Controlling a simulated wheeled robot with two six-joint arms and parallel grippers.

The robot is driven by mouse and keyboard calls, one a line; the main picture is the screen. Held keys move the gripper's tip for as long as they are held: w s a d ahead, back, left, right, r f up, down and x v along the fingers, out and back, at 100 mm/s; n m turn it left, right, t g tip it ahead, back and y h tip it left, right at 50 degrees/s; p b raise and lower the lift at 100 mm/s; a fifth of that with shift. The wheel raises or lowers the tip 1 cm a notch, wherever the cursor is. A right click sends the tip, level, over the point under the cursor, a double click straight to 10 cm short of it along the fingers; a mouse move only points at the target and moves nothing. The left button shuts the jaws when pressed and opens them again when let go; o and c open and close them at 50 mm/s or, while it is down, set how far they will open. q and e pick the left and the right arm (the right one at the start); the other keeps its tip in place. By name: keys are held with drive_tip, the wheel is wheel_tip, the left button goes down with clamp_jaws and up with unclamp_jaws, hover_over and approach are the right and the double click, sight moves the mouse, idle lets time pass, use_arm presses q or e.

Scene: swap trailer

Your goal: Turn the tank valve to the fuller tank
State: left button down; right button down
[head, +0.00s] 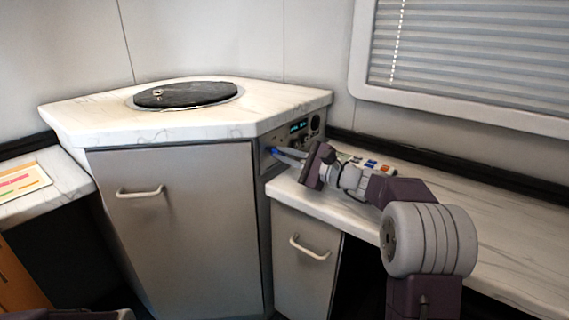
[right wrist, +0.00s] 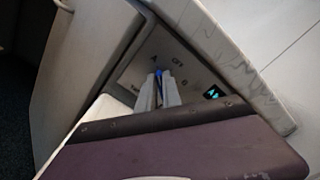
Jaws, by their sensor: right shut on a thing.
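The tank valve's blue handle (head: 271,150) is on the panel (head: 265,160) at the right side of the corner cabinet. My right gripper (head: 279,152) reaches it from the right and is shut on the handle. In the right wrist view, the blue handle (right wrist: 159,72) shows between the fingertips of my right gripper (right wrist: 160,86). Markings A, OFF and B surround it, and the word Tank is partly hidden by the fingers. A small lit display (right wrist: 213,92) shows cyan marks too small to read. My left gripper is not in view.
The corner counter (head: 90,118) carries a round black lid (head: 185,96). A card with coloured stripes (head: 20,180) lies at the left.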

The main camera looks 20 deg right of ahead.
drive_tip(key=shift+f+n+b, duration=0.15)
drive_tip(key=shift+n+b, duration=0.15)
idle(0.4)
drive_tip(key=c, duration=1.5)
unclamp_jaws()
drive_tip(key=p+v, duration=0.1)
drive_tip(key=v, duration=0.3)
drive_tip(key=p+v, duration=0.2)
drive_tip(key=v, duration=0.2)
drive_tip(key=shift+r, duration=0.25)
drive_tip(key=shift+s+d+f, duration=0.15)
drive_tip(key=shift+s+d, duration=0.2)
drive_tip(key=shift+s, duration=0.1)
drive_tip(key=shift+a, duration=0.1)
